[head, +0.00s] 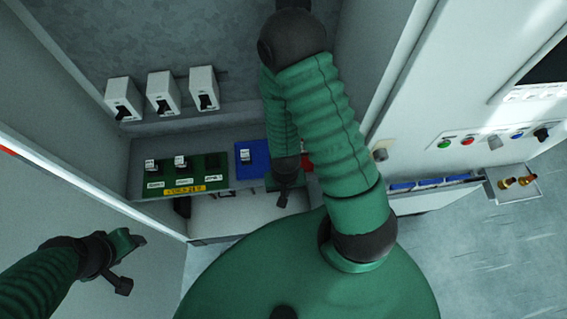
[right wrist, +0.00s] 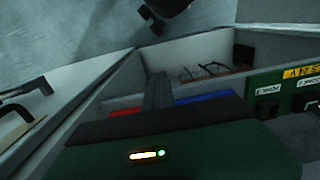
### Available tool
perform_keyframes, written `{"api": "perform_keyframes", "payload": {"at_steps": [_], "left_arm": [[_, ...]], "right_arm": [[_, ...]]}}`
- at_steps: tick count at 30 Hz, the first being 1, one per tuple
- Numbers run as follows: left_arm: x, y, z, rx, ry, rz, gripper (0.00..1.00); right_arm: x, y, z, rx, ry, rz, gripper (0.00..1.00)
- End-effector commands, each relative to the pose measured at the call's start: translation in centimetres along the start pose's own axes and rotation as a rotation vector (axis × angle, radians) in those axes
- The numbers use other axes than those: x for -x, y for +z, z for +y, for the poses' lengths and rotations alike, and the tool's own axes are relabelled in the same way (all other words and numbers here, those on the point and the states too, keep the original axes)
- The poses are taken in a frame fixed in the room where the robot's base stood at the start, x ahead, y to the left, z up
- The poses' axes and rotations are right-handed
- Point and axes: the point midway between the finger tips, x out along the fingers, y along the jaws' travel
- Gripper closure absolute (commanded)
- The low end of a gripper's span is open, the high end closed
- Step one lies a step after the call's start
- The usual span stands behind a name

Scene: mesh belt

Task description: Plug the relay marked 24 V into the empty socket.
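A green socket board (head: 215,172) lies on the cabinet shelf. Two dark relays with pale tops, a left one (head: 152,166) and a middle one (head: 181,162), stand on it. Its right position (head: 211,162) looks dark, with no pale top. Another pale-topped relay (head: 245,156) stands on a blue tray (head: 258,168). The relay markings are too small to read. My right gripper (head: 285,200) hangs just right of the blue tray; its fingers show as one dark bar in the right wrist view (right wrist: 158,90). My left gripper (head: 128,265) is open and empty at lower left, away from the board.
A red tray (head: 307,161) is partly hidden behind my right arm. Several switches, including a middle one (head: 163,91), line the wall above the shelf. A control panel (head: 490,140) with buttons stands right. Cabinet walls bound the shelf.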

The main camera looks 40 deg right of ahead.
Motion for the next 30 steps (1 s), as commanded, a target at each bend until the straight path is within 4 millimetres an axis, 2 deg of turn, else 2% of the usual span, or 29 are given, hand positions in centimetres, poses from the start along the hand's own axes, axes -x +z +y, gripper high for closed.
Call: {"api": "perform_keyframes", "payload": {"at_steps": [4,5,22,30], "left_arm": [[-0.10,0.04,0.01,0.000,0.000,0.000,0.46],[-0.10,0.03,0.01,0.000,0.000,0.000,0.46],[-0.09,0.02,0.01,0.000,0.000,0.000,0.46],[-0.07,0.02,0.01,0.000,0.000,0.000,0.46]], "right_arm": [[-0.09,-0.07,-0.02,0.000,0.000,0.000,1.00],[-0.08,-0.07,-0.04,0.000,0.000,0.001,0.97],[-0.04,-0.04,-0.04,0.000,0.000,0.001,0.22],[-0.03,-0.05,-0.04,0.000,0.000,0.000,0.20]]}}
